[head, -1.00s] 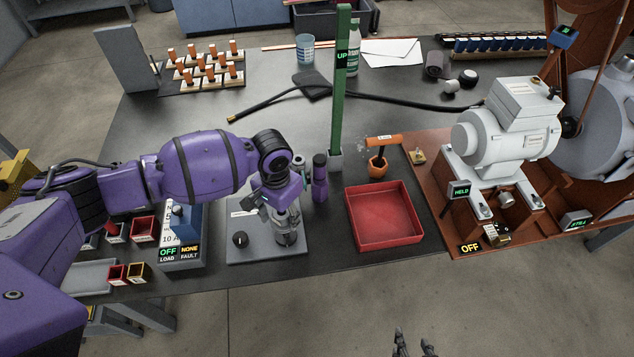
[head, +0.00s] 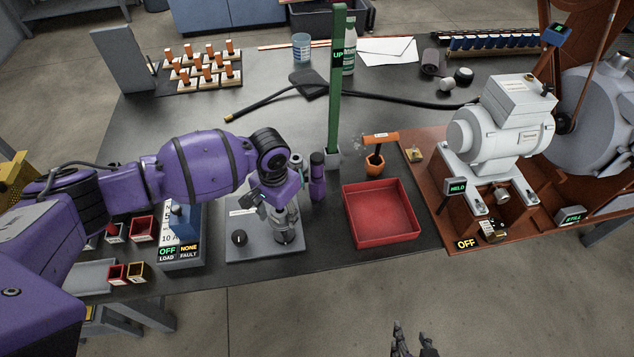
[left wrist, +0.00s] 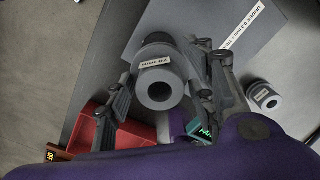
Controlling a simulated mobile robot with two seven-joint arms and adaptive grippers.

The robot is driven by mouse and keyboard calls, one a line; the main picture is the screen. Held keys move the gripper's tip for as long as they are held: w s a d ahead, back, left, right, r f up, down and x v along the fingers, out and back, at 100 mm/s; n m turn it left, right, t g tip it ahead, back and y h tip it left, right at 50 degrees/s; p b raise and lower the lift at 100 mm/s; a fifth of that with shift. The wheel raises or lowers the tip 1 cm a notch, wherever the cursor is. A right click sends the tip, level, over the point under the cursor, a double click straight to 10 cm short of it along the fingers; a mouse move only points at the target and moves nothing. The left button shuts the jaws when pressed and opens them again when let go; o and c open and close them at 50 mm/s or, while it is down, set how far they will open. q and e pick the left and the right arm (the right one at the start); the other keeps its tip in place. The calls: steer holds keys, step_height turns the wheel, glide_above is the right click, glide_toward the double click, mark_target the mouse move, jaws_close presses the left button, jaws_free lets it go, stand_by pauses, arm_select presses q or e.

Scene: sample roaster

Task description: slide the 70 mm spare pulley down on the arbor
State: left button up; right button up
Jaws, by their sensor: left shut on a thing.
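My left gripper (head: 284,214) is shut on the grey 70 mm pulley (left wrist: 157,68), whose label shows upside down in the left wrist view. One finger is on each side of it (left wrist: 158,98). In the head view the pulley (head: 289,236) is partly covered by the gripper, low over the right part of a grey plate (head: 262,254). The arbor is hidden, and I cannot tell how far the pulley is down on it. My right gripper (head: 413,342) is at the bottom edge of the head view, off the bench, with its fingers apart and empty.
A red tray (head: 381,237) stands to the right, with a purple bottle (head: 317,178) and a green post (head: 336,100) behind. Another grey cylinder (left wrist: 264,96) stands nearby. The bench front is close.

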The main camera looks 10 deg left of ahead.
arm_select(q)
steer(key=shift+f, duration=0.1)
arm_select(e)
steer(key=shift+w, duration=0.2)
arm_select(q)
steer(key=shift+f, duration=0.4)
steer(key=shift+f+b, duration=0.45)
steer(key=shift+f, duration=0.7)
arm_select(e)
steer(key=shift+s+f, duration=0.7)
steer(key=shift+s, duration=0.05)
arm_select(q)
steer(key=shift+s+f, duration=0.1)
steer(key=shift+f, duration=0.75)
steer(key=shift+f+b, duration=0.55)
steer(key=shift+f, duration=0.6)
steer(key=o, duration=1.4)
steer(key=shift+r, duration=0.1)
steer(key=shift+o, duration=0.4)
arm_select(e)
steer(key=shift+s+f+g, duration=0.4)
steer(key=shift+s+f, duration=0.4)
steer(key=shift+f, duration=0.2)
steer(key=shift+d, duration=0.1)
